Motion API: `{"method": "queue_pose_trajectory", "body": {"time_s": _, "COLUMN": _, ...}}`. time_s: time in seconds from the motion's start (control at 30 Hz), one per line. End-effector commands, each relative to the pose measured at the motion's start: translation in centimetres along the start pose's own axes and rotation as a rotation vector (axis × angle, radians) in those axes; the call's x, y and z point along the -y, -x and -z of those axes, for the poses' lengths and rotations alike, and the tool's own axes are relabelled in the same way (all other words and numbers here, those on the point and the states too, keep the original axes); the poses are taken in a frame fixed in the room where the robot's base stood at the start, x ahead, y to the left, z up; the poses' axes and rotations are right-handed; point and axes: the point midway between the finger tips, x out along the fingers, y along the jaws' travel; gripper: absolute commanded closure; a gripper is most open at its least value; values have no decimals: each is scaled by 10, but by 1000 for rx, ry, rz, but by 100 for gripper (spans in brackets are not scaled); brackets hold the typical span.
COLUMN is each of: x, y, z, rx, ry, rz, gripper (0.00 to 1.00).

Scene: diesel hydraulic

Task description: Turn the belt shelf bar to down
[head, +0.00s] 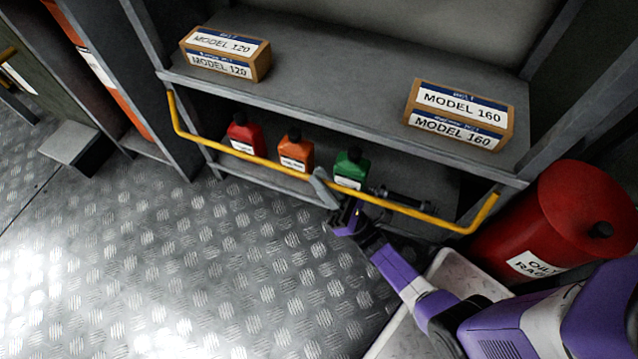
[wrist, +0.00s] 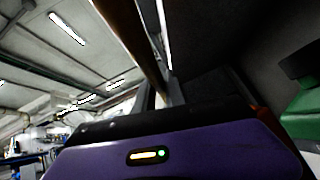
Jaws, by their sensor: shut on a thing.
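The belt shelf bar (head: 250,158) is a long yellow rail with bent ends. In the head view it runs across the front of the lower shelf, below the edge of the upper shelf. My gripper (head: 323,186) is at the bar, right of its middle, and is shut on it. In the wrist view the bar (wrist: 133,38) looks brown in shadow and runs from the top down to my gripper's fingers (wrist: 163,95). The exact contact is partly hidden by the purple gripper body.
The upper shelf (head: 340,85) bears a MODEL 120 box (head: 225,55) and a MODEL 160 box (head: 460,115). Red (head: 245,136), orange (head: 295,152) and green (head: 351,169) bottles stand behind the bar. A red drum (head: 570,215) stands at right. The metal floor at left is clear.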

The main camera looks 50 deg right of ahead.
Motion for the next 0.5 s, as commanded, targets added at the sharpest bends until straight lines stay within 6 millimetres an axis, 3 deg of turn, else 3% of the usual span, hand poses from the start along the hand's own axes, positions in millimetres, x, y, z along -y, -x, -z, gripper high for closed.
{"method": "queue_pose_trajectory", "body": {"time_s": 0.5, "x": 16, "y": 2, "z": 0, "rx": -1, "ry": 87, "rz": -78, "gripper": 100}}
